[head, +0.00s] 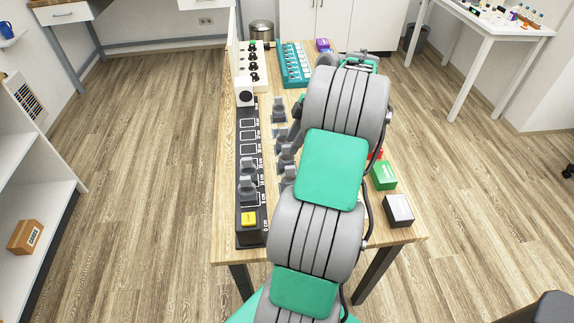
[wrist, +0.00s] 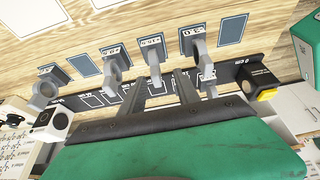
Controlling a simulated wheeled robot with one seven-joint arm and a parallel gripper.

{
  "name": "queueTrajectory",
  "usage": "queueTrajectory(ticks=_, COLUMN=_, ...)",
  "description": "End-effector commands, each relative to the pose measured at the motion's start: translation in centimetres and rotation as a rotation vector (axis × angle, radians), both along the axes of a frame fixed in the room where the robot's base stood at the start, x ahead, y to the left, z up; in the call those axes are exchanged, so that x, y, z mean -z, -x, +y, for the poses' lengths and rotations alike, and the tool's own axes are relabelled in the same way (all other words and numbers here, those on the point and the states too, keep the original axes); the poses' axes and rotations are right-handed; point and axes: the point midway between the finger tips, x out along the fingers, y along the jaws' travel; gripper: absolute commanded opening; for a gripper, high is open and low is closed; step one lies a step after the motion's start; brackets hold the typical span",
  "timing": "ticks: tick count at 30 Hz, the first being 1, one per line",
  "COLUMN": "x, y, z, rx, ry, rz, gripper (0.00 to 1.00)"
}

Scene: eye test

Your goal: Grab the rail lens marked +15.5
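Several grey rail lenses on dark square bases stand in a row on the wooden table beside the black rail (head: 241,143). In the wrist view they are a far-left lens (wrist: 45,90), a lens left of centre (wrist: 115,66), a middle lens (wrist: 155,60) and a right lens (wrist: 198,52). In the head view my arm mostly hides the gripper.
A yellow-topped block (head: 249,219) and grey holders (head: 247,180) stand on the rail's near part; a white box (head: 244,93) is at its far end. Green (head: 384,176) and white (head: 399,209) boxes lie right of my arm. A teal rack (head: 296,64) stands at the back.

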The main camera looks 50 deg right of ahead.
Motion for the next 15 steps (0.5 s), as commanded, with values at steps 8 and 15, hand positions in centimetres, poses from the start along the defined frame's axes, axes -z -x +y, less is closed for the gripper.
queueTrajectory(ticks=8, x=3.7, y=-1.8, z=1.3, rx=0.000, ry=-0.002, rz=0.002, gripper=0.38)
queueTrajectory(ticks=15, x=6.2, y=-2.7, z=1.9, rx=0.004, ry=0.001, rz=0.002, gripper=0.38)
